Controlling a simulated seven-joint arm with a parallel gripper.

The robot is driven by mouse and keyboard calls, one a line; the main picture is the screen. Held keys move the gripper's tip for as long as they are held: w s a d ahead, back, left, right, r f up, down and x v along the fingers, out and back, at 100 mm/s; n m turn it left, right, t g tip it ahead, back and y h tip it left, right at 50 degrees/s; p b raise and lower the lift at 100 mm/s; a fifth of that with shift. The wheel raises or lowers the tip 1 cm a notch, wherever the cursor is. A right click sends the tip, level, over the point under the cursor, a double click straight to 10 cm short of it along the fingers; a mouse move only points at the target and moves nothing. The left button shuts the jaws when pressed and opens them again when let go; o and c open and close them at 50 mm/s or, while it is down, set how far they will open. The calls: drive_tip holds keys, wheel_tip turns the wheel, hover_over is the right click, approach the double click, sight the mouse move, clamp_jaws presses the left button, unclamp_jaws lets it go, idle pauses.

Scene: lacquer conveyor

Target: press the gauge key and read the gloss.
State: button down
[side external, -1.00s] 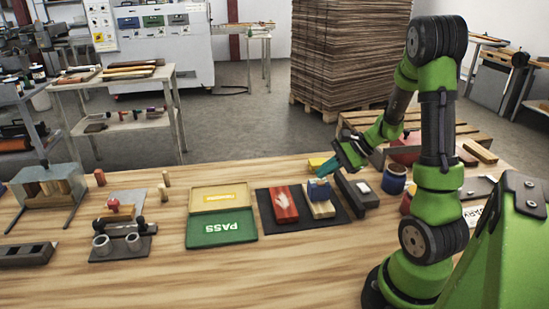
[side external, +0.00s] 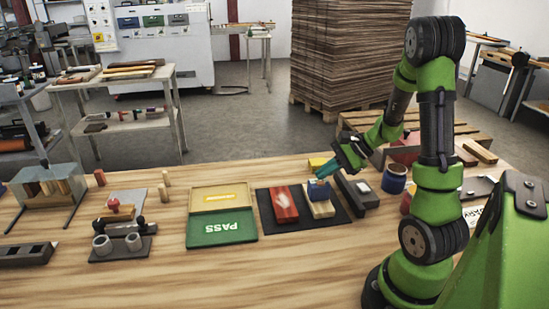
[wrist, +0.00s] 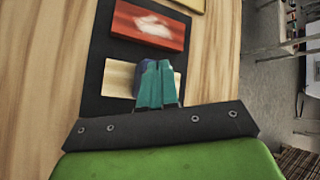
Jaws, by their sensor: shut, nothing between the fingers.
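A small blue gauge (side external: 318,189) sits on a pale wood block (side external: 320,208) on a dark mat (side external: 343,217). In the wrist view the gauge (wrist: 141,78) is mostly hidden behind my fingers, and its key cannot be made out. My gripper (side external: 325,172) is shut and empty, its teal fingertips pointing down at the top of the gauge. They also show in the wrist view (wrist: 156,84). I cannot tell whether the tips touch it. A red block (side external: 283,205) with a pale mark lies beside the pale block, left of it in the side view.
A green PASS tray (side external: 222,239) and a yellow tray (side external: 191,200) lie left of the mat. A dark long block (side external: 358,192) and a blue can (side external: 394,180) stand close on the right. The front of the table is clear.

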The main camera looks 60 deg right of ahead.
sight(325, 183)
drive_tip(key=shift+f, duration=0.25)
drive_tip(key=shift+f, duration=0.4)
idle(0.7)
drive_tip(key=shift+r, duration=0.85)
drive_tip(key=shift+r, duration=2.5)
